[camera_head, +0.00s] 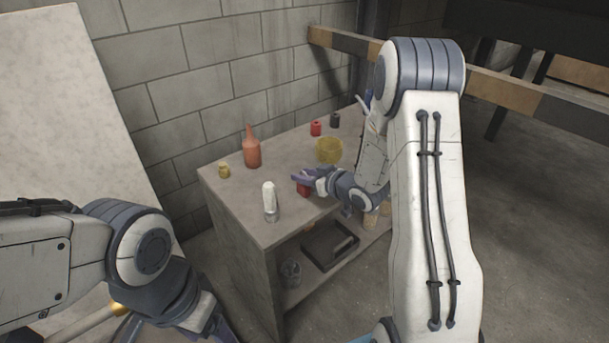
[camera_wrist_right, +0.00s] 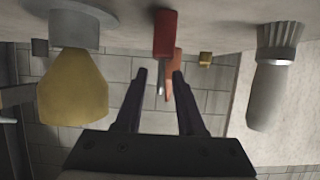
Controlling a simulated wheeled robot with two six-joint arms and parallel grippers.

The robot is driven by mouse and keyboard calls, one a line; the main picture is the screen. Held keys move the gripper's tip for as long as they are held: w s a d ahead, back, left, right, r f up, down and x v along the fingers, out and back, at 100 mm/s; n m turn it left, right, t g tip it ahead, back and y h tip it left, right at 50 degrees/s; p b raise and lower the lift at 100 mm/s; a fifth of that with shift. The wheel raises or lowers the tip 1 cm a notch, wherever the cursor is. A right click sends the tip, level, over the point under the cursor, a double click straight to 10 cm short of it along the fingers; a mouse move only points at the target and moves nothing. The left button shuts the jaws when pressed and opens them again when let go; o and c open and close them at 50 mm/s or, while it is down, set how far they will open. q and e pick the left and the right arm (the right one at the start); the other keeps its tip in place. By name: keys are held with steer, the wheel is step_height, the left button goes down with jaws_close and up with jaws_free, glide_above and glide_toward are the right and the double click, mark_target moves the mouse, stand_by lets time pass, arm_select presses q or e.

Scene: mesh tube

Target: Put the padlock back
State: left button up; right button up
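No object is clearly recognisable as a padlock. A small brass-coloured piece (camera_head: 224,171) stands at the bench's left back; a similar one shows in the right wrist view (camera_wrist_right: 206,59). A small red object (camera_head: 304,190) is beside my right gripper (camera_head: 302,179). In the right wrist view a red object with a thin grey shaft (camera_wrist_right: 165,35) lies ahead, in line with the gap between the fingers. My right gripper (camera_wrist_right: 160,82) is open, its two dark fingers apart with nothing between them. My left gripper (camera_head: 218,328) is at the bottom edge, mostly cut off.
The grey bench (camera_head: 237,205) carries an orange bottle (camera_head: 251,150), a white-topped brush-like item (camera_head: 269,198), a yellow item (camera_head: 329,150), another red item (camera_head: 316,128) and a dark one (camera_head: 335,119). A dark tray (camera_head: 328,246) lies on the lower shelf. A block wall stands behind.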

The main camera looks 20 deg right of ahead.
steer(key=shift+r, duration=0.1)
steer(key=shift+r, duration=0.2)
steer(key=p+v, duration=0.1)
steer(key=v, duration=1.1)
steer(key=s+a+n+g+h, duration=0.1)
steer(key=s+a+g+h, duration=0.15)
steer(key=a, duration=0.35)
steer(key=s+a+n+g+h, duration=0.1)
steer(key=s+a+g, duration=0.15)
steer(key=a, duration=0.45)
steer(key=s+a+r+g, duration=0.1)
steer(key=s+a+g, duration=0.1)
steer(key=s, duration=0.5)
steer(key=s+a+r+n+g, duration=0.1)
steer(key=s+a+g, duration=0.2)
steer(key=s, duration=0.4)
steer(key=s+a+r+g, duration=0.1)
steer(key=s+a+g, duration=0.1)
steer(key=s, duration=0.5)
steer(key=shift+s+a+r+g, duration=0.2)
steer(key=shift+a+g, duration=0.2)
steer(key=shift+a, duration=0.4)
steer(key=shift+r+p, duration=0.1)
steer(key=shift+p, duration=0.2)
